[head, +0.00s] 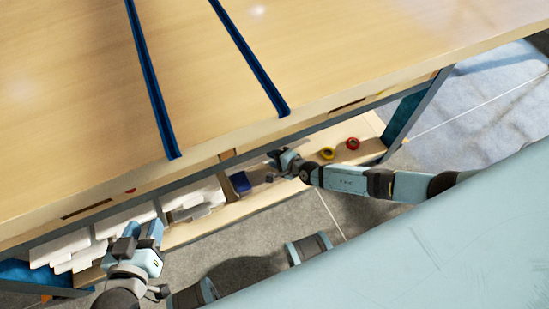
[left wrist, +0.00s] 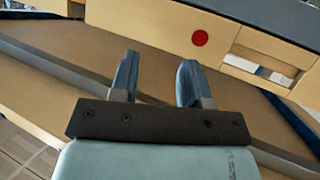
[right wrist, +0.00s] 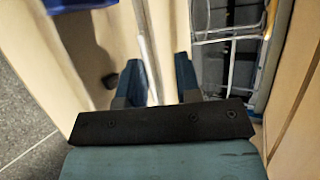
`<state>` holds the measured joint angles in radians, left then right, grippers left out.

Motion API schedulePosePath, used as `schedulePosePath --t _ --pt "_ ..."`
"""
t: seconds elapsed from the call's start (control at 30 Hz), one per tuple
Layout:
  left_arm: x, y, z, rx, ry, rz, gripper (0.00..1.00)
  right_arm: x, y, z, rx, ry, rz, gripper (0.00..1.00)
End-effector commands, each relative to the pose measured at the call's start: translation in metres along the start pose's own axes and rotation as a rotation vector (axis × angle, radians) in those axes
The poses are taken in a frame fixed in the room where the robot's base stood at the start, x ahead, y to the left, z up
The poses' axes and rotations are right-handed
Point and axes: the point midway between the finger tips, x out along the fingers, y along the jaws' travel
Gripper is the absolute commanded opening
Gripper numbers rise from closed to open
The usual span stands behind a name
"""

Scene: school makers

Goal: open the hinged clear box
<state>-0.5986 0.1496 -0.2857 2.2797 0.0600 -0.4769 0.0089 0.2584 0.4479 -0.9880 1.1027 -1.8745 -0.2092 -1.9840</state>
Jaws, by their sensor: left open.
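I cannot clearly make out the hinged clear box in the head view. In the right wrist view a see-through shape with thin white edges (right wrist: 230,40) stands at the upper right; I cannot tell whether it is the clear box. My right gripper (head: 274,165) reaches in over the low shelf under the table. Its fingers (right wrist: 155,80) are apart, with a pale upright edge seen between them and nothing visibly gripped. My left gripper (head: 139,236) is in front of the shelf's left part. Its fingers (left wrist: 156,78) are open and empty.
The wooden table (head: 320,50) has two dark blue strips on top. On the shelf (head: 215,222) below are white stacked pieces (head: 75,245), a blue container (head: 240,182), a yellow ring (head: 327,153) and a red ring (head: 352,143). The table's front edge overhangs the shelf.

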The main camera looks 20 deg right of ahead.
Motion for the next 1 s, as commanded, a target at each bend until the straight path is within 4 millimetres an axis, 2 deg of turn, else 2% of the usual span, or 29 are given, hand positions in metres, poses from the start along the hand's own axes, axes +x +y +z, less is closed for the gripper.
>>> schedulePosePath --t 0.23,0.37,0.47,0.67,0.8,1.0 --pt "0.000 0.000 0.000 0.000 0.001 0.000 0.43 0.000 0.001 0.000 0.001 0.000 0.002 0.31" --pt "-0.002 0.000 -0.004 0.003 -0.004 -0.001 0.43 -0.009 0.000 0.001 0.002 -0.001 0.003 0.31" --pt "-0.004 -0.002 -0.005 0.011 -0.028 -0.009 0.43 -0.025 -0.001 0.000 0.002 0.001 0.004 0.31" --pt "-0.010 -0.006 0.010 0.014 -0.105 -0.031 0.43 -0.072 -0.002 0.000 0.000 0.000 0.005 0.31" --pt "-0.011 -0.007 0.011 0.020 -0.119 -0.039 0.43 -0.102 -0.001 0.000 0.001 0.000 0.003 0.31" --pt "-0.011 -0.012 0.013 0.026 -0.131 -0.049 0.43 -0.130 0.000 0.000 0.001 0.000 0.003 0.31"
